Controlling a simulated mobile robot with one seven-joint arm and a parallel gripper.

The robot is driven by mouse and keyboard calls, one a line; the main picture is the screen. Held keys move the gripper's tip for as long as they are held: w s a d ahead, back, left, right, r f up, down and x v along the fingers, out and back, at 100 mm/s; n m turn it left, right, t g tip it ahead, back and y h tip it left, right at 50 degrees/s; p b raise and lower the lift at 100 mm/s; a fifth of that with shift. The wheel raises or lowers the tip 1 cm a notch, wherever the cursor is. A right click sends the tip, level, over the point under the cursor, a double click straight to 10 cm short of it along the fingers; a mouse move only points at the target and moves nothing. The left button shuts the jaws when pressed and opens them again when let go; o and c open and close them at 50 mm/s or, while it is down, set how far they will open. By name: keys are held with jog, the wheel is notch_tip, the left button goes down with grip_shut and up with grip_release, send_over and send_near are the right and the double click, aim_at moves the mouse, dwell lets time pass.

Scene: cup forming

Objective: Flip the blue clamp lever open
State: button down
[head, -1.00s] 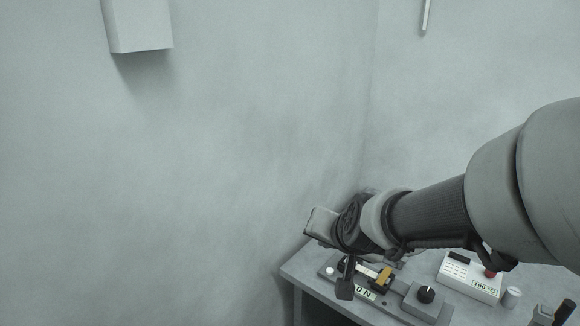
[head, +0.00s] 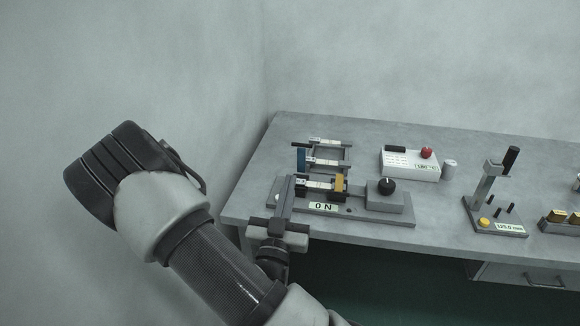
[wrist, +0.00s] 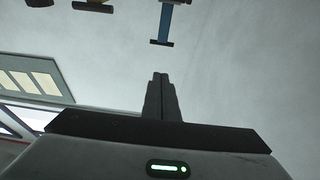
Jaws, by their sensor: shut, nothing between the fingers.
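The blue clamp lever (head: 302,160) shows as a small dark blue piece at the left side of a grey clamp frame on the bench. A yellow clamp piece (head: 340,182) is to its right, on the fixture with the "0 N" display (head: 323,207). My gripper (head: 288,179) is shut and empty, its fingers pointing away from me past the fixture's left end. Its tips appear just below the blue lever in the head view; I cannot tell whether they touch anything. The wrist view shows the closed fingers (wrist: 161,76) against a plain grey surface.
A grey block with a black knob (head: 387,187) is at the fixture's right end. Behind are a white box with a red button (head: 427,153) and a small cylinder (head: 450,169). A gauge stand (head: 492,190) is farther right. The bench's back left is clear.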

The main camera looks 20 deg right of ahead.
aim_at(301, 146)
jog(key=shift+w+d+f+x, duration=0.1)
jog(key=shift+f+x, duration=0.35)
jog(key=shift+x, duration=1.7)
jog(key=shift+w+d+f+x, duration=0.1)
jog(key=shift+f+x, duration=0.3)
jog(key=shift+x, duration=1.7)
jog(key=shift+w+d+f+x, duration=0.15)
jog(key=shift+f+x, duration=0.3)
jog(key=shift+x, duration=1.7)
jog(key=shift+w+d+r+g+y+p, duration=0.15)
jog(key=shift+w+d+g+y+p, duration=0.2)
jog(key=shift+w+g, duration=0.2)
jog(key=shift+w+d+r+g+y+p, duration=0.15)
jog(key=shift+w+d+g+y+p, duration=0.1)
jog(key=shift+w+d+g+p, duration=0.3)
jog(key=shift+w+r, duration=0.15)
